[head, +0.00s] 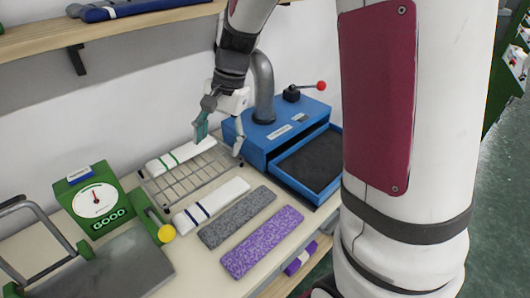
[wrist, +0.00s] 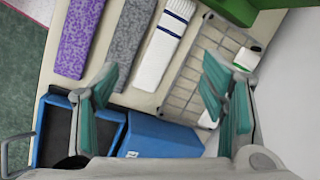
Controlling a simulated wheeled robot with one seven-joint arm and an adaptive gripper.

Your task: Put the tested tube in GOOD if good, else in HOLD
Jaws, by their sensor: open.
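A white knitted tube with green stripes (head: 180,155) lies on a wire rack (head: 185,184); it also shows in the wrist view (wrist: 247,59), partly behind a finger. My gripper (head: 219,132) is open near the tube's right end, its teal fingers spread (wrist: 162,90), with nothing held between them. I cannot tell whether a finger touches the tube. A green tester (head: 98,198) stands at the left with a dial and the lit word GOOD. A blue box (head: 262,143) has an open dark-lined tray (head: 330,178). Its label is too small to read.
A white tube with blue stripes (head: 211,202), a grey tube (head: 237,217) and a purple tube (head: 262,241) lie in a row on the table. A grey plate with a handle (head: 110,262) is at the lower left. A wooden shelf (head: 95,32) overhangs the back.

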